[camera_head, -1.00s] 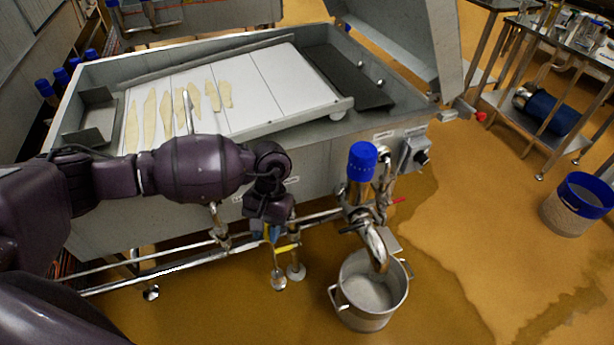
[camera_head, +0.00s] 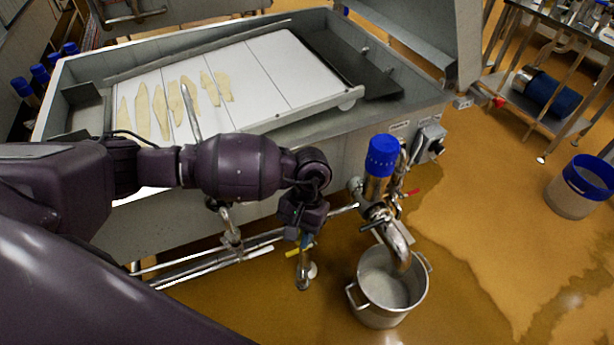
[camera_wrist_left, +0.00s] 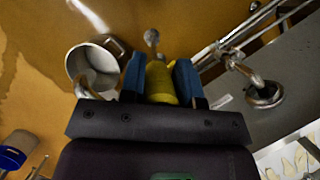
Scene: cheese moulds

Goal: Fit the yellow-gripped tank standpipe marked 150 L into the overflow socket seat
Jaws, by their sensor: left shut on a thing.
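My left gripper (camera_head: 304,238) hangs in front of the steel vat's near side. In the left wrist view its two blue fingers (camera_wrist_left: 160,80) are shut on the yellow grip of the standpipe (camera_wrist_left: 160,84), one on each side. In the head view a metal pipe end (camera_head: 303,274) shows below the gripper, with a little yellow beside it, but the wrist hides most of the grip. The 150 L marking is not readable. I cannot make out the overflow socket seat for certain. My right gripper is not in view.
The steel vat (camera_head: 347,120) holds white boards with pale strips. A blue-capped valve (camera_head: 381,157) with a bent outlet stands right of my gripper, above a steel pot (camera_head: 382,312). Pipework runs low along the vat. A blue-rimmed bucket (camera_head: 575,197) stands right. Floor between is clear.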

